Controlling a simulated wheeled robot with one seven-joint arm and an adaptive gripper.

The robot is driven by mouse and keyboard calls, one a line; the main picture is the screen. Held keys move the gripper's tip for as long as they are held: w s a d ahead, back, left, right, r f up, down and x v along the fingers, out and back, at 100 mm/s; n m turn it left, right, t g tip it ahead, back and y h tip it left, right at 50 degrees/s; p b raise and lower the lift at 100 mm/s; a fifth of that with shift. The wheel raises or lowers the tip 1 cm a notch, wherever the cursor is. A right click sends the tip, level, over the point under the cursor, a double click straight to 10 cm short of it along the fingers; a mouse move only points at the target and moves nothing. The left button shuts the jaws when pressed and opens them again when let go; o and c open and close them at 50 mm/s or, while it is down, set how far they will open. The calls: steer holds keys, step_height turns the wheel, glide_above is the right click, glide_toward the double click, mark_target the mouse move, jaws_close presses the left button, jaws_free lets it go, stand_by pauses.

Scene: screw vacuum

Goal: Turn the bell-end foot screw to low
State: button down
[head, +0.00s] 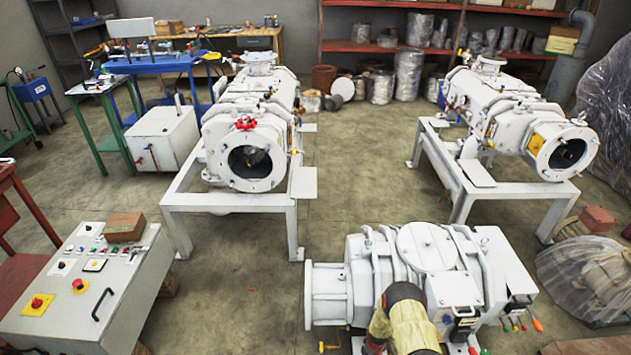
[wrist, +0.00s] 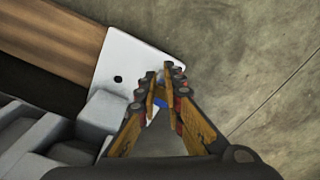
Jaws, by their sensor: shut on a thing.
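In the wrist view, my gripper (wrist: 164,84) is shut, its two orange and dark fingers meeting over the right edge of a white foot plate (wrist: 130,62). A small blue part (wrist: 161,103) shows between the fingers; I take it to be the foot screw, mostly hidden by them. How far it is turned cannot be told. In the head view, the white vacuum pump (head: 428,250) lies front centre, with a flanged end (head: 326,293) at its left. My arm crosses in front of it, and the gripper is out of sight there.
A wooden beam (wrist: 50,35) runs under the foot plate, with bare concrete floor (wrist: 245,60) to the right. A control console (head: 85,285) stands left of the pump. Two more white pumps on frames, one at centre (head: 250,115) and one at right (head: 510,115), stand behind.

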steer(key=r+p, duration=0.1)
steer(key=r, duration=0.1)
steer(key=r+p, duration=0.1)
steer(key=r, duration=0.1)
steer(key=r+p, duration=0.1)
steer(key=shift+s+r+p, duration=0.3)
steer(key=shift+s+r, duration=0.05)
steer(key=shift+r, duration=0.05)
